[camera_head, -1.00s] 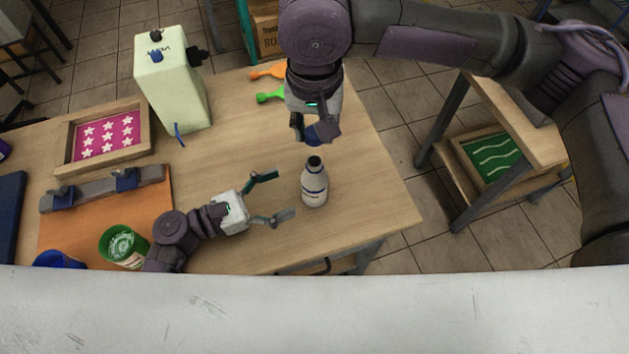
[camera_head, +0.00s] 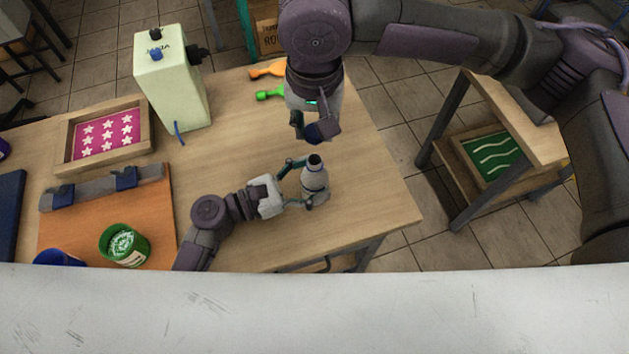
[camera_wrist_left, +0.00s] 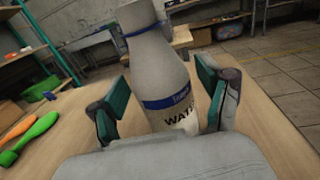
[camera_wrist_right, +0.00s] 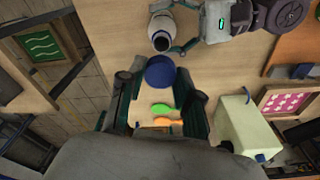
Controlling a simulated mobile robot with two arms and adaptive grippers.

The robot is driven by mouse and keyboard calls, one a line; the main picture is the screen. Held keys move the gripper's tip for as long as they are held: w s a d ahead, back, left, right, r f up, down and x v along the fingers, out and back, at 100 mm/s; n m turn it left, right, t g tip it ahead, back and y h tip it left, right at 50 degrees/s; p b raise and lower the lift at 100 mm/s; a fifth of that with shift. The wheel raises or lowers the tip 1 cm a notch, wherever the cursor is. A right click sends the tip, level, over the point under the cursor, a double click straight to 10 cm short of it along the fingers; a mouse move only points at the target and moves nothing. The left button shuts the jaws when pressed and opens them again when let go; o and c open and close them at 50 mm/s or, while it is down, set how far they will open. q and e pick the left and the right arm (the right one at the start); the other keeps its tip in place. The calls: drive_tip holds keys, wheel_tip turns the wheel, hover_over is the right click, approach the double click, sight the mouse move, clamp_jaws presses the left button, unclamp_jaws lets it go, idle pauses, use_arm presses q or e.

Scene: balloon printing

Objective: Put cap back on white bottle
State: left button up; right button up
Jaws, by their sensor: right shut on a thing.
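The white bottle (camera_head: 315,179) stands upright on the table with its dark open mouth facing up. It shows a blue band and label in the left wrist view (camera_wrist_left: 170,82). My left gripper (camera_head: 306,184) is open around the bottle, one finger on each side, with a gap at the left finger in its wrist view. My right gripper (camera_head: 317,130) is above and behind the bottle, shut on the blue cap (camera_wrist_right: 160,72). The cap is apart from the bottle's mouth, which shows just beyond it in the right wrist view (camera_wrist_right: 161,42).
A pale green box-shaped device (camera_head: 171,88) and a wooden frame with pink star print (camera_head: 107,137) stand at left. Orange (camera_head: 266,71) and green (camera_head: 270,94) tools lie at the back. A green can (camera_head: 124,245) stands at front left. Table right of the bottle is clear.

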sight(315, 159)
use_arm(q)
clamp_jaws()
use_arm(e)
drive_tip(key=shift+f, duration=2.5)
drive_tip(key=shift+f, duration=0.1)
drive_tip(key=shift+f, duration=0.8)
drive_tip(key=shift+f, duration=0.55)
